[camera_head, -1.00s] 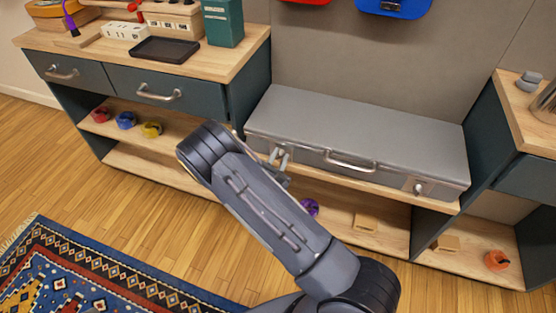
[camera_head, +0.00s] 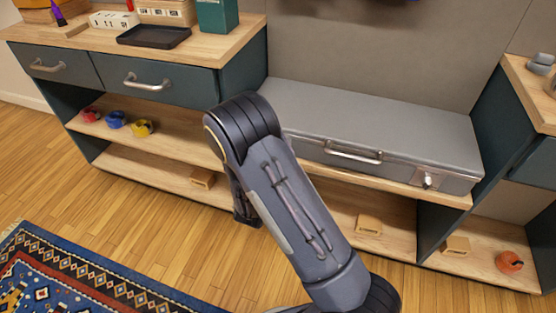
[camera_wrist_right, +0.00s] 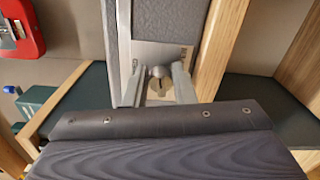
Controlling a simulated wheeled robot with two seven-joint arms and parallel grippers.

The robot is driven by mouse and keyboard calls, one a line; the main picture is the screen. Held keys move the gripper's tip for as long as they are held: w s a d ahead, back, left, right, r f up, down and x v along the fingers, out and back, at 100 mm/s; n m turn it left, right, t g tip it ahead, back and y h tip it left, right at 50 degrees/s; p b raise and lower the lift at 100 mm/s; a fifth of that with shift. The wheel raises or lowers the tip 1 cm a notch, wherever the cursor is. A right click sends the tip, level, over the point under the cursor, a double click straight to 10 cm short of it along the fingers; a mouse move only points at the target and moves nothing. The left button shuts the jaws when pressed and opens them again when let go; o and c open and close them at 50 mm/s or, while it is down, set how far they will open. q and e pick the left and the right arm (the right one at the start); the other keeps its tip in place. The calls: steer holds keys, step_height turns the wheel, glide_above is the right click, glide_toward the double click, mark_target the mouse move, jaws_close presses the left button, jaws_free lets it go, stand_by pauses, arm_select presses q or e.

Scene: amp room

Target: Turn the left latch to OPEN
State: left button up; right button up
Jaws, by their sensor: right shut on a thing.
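The grey case (camera_head: 390,120) lies closed on the wooden shelf, with a silver handle (camera_head: 352,153) on its front. Its right latch (camera_head: 428,181) shows in the head view; the left latch is hidden behind my right arm there. In the right wrist view the left latch's round knob (camera_wrist_right: 158,73) sits on a pale plate with small, unreadable lettering. My right gripper (camera_wrist_right: 161,84) is shut on this knob, one finger on each side. The gripper itself is hidden in the head view. My left gripper is not in view.
A drawer unit (camera_head: 150,80) stands at the left, with a black tray (camera_head: 154,36) on top and tape rolls (camera_head: 116,120) on its shelf. Wooden blocks (camera_head: 369,224) and an orange item (camera_head: 509,261) lie on lower shelves. A patterned rug (camera_head: 85,275) covers the floor at lower left.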

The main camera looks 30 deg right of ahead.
steer(key=shift+f+m+b, duration=0.2)
steer(key=shift+m+b, duration=0.9)
steer(key=shift+b, duration=0.05)
steer(key=o, duration=0.9)
steer(key=shift+o, duration=0.2)
steer(key=p+v, duration=0.1)
steer(key=v, duration=0.7)
steer(key=shift+d, duration=0.1)
